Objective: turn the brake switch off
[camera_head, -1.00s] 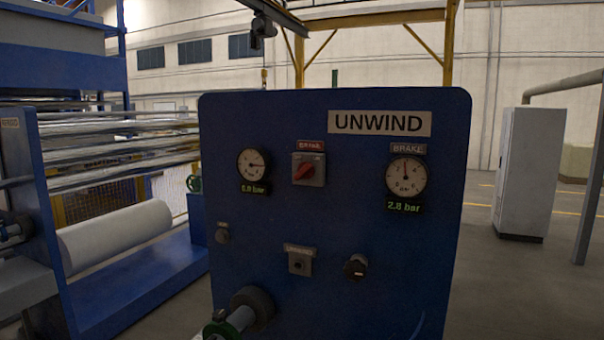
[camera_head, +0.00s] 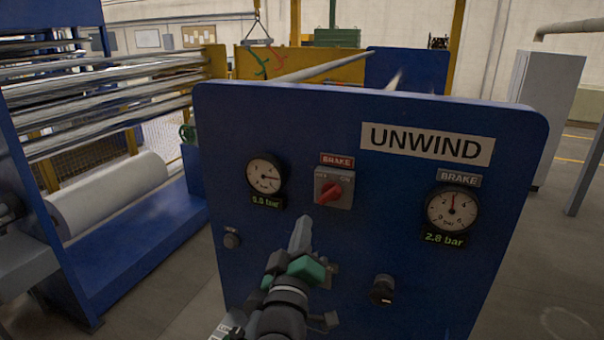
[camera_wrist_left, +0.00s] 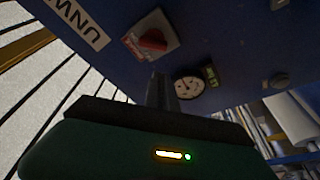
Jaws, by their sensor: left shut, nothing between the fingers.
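The brake switch (camera_head: 333,189) is a red knob on a grey square plate under a red BRAKE label, on the blue UNWIND panel (camera_head: 400,270). The plate carries small OFF and ON marks, and the knob looks slanted toward the upper right. My left gripper (camera_head: 303,222) is shut and empty, just below and left of the switch, apart from it as far as I can tell. In the left wrist view the switch (camera_wrist_left: 152,40) shows beyond the closed fingers (camera_wrist_left: 160,88). My right gripper is out of view.
A pressure gauge (camera_head: 265,174) sits left of the switch and a brake gauge (camera_head: 451,209) sits right. A black knob (camera_head: 382,289) protrudes low on the panel. A white roll (camera_head: 110,200) and blue frame stand at left. Floor right of the panel is open.

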